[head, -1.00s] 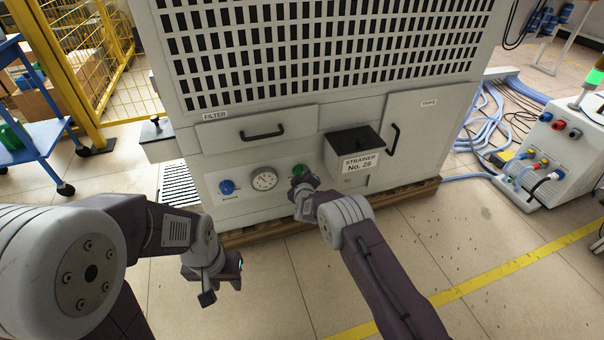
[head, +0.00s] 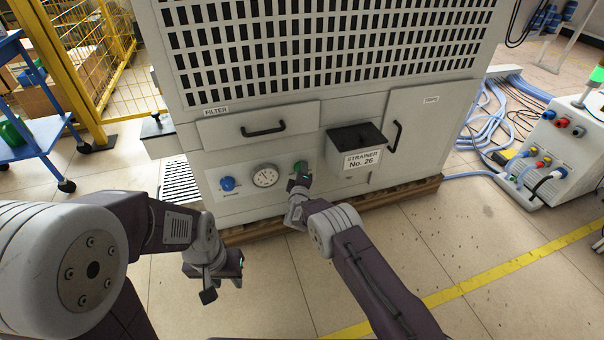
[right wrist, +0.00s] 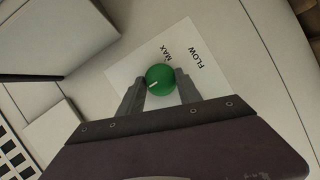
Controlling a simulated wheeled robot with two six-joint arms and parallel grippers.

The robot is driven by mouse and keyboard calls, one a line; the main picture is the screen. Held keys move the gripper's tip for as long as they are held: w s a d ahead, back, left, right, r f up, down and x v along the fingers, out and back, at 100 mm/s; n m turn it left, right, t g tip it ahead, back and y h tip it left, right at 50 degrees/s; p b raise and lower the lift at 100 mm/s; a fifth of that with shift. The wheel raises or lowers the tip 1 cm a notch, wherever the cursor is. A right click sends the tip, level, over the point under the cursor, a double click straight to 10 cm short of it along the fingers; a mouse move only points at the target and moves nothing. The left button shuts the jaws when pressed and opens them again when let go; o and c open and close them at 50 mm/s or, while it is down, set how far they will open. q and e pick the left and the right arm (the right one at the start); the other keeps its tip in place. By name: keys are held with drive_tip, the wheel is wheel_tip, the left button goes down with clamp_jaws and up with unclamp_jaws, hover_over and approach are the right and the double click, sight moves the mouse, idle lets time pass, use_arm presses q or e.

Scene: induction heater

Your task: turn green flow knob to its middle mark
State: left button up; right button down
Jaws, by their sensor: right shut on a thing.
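The green flow knob (head: 300,166) sits on the front panel of the white cabinet, right of the gauge. In the right wrist view the knob (right wrist: 160,79) shows a short white pointer line toward its lower left. The printed words "MAX" and "FLOW" (right wrist: 197,60) lie beside it on the white label. My right gripper (right wrist: 161,86) is shut on the knob, with one finger on each side. In the head view it (head: 299,180) partly hides the knob. My left gripper (head: 223,285) hangs open and empty over the floor, away from the panel.
A blue knob (head: 227,184) and a round gauge (head: 265,176) are left of the green knob. The strainer box (head: 355,148) juts out to its right. A filter drawer (head: 230,130) is above. Floor in front is clear.

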drive_tip(key=shift+a, duration=0.15)
drive_tip(key=c, duration=0.8)
unclamp_jaws()
drive_tip(key=shift+c, duration=0.2)
drive_tip(key=b+v, duration=0.9)
drive_tip(key=b, duration=0.1)
